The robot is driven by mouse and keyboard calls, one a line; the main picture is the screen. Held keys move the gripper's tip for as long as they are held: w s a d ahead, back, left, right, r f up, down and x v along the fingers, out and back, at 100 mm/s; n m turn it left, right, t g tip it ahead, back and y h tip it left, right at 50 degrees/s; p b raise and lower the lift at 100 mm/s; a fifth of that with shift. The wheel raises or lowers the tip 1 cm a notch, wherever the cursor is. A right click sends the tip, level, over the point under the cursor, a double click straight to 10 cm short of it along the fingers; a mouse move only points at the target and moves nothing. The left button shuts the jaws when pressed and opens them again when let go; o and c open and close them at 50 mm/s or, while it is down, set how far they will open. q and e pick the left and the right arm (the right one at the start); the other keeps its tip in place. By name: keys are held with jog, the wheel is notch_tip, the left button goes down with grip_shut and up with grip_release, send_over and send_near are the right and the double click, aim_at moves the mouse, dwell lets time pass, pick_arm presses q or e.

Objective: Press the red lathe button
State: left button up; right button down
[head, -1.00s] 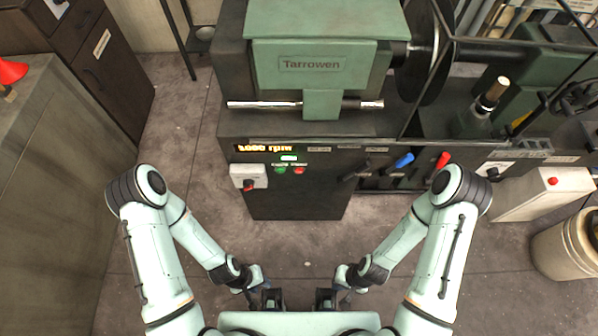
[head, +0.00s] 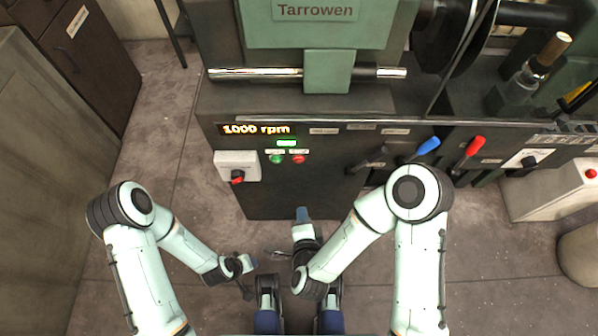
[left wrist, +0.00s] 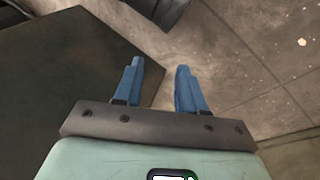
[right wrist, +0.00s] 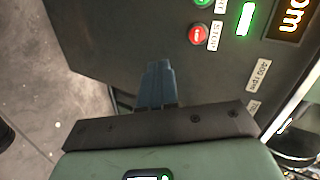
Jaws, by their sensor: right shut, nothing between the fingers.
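The red lathe button (head: 299,159) is on the dark front panel of the lathe (head: 310,185), right of a green button (head: 276,159). In the right wrist view the red button (right wrist: 196,35) is labelled STOP. My right gripper (head: 302,212) is shut and empty, below the buttons in the head view. In the right wrist view its blue fingertips (right wrist: 158,66) are together and apart from the red button. My left gripper (head: 250,263) is low at the left; the left wrist view shows its two fingers (left wrist: 160,66) apart with nothing between them.
A lit display (head: 256,129) reads 1000 rpm above the buttons. A white switch box (head: 226,161) with a red knob is to their left. Blue (head: 428,146) and red (head: 474,146) levers stick out at the right.

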pick_arm(q)
jog(key=shift+t, duration=0.3)
jog(key=w+f+b, duration=0.1)
jog(key=w+a+f+b, duration=0.1)
jog(key=f, duration=0.1)
jog(key=shift+w, duration=0.4)
pick_arm(e)
jog(key=r+m+t, duration=0.1)
jog(key=w+a+r+m+t, duration=0.1)
jog(key=shift+r+m+h, duration=0.3)
jog(key=shift+h, duration=0.1)
jog(key=b, duration=0.3)
send_near(299, 162)
jog(key=x, duration=0.5)
pick_arm(q)
jog(key=s+f+g, duration=0.2)
jog(key=s+f, duration=0.3)
jog(key=shift+s+a+f+n, duration=0.25)
jog(key=shift+s+a+n, duration=0.1)
jog(key=shift+a, duration=0.1)
pick_arm(e)
jog(key=shift+w+f, duration=0.15)
jog(key=shift+w, duration=0.6)
jog(key=shift+w, duration=0.1)
